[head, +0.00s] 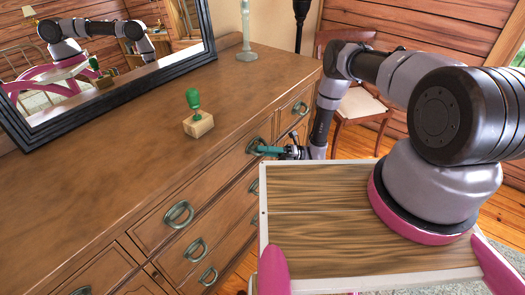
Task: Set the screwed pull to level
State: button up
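The wooden dresser (130,160) carries several bronze-green ring-like pulls on its drawer fronts. One pull (253,144) in the top row, right of the middle, has my gripper (262,150) at it. The gripper's teal fingers reach left to the pull from my arm and appear to touch it. The fingers and the pull overlap, so I cannot tell if they are closed around it, nor the pull's exact tilt. Other pulls show nearby: one in the top row to the left (179,214) and one in the top row to the right (300,108).
A green-handled stamp on a wooden block (198,122) stands on the dresser top. A dark-framed mirror (120,75) and a pale candlestick (246,35) stand at the back. A chair with a light seat (360,103) is behind my arm.

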jog(key=v, duration=1)
jog(key=shift+d+f, duration=0.2)
jog(key=shift+d, duration=0.15)
jog(key=shift+w, duration=0.1)
jog(key=w+d+r+n+g+h, duration=0.15)
jog(key=r+n+h, duration=0.55)
jog(key=r, duration=1)
jog(key=w+d+r+n+h, duration=0.3)
jog(key=r+n+h, duration=0.35)
jog(key=r, duration=1.05)
jog(key=s+d+r+n+t+h, duration=0.3)
jog(key=s+r+t, duration=0.4)
jog(key=r, duration=0.5)
jog(key=s+d+r+n+t+h, duration=0.3)
jog(key=s+d+r+n+t, duration=0.3)
jog(key=s+r, duration=0.5)
jog(key=shift+s+d+r+n+t, duration=0.2)
jog(key=shift+s+r+n+t, duration=0.2)
jog(key=shift+r+n+t, duration=0.25)
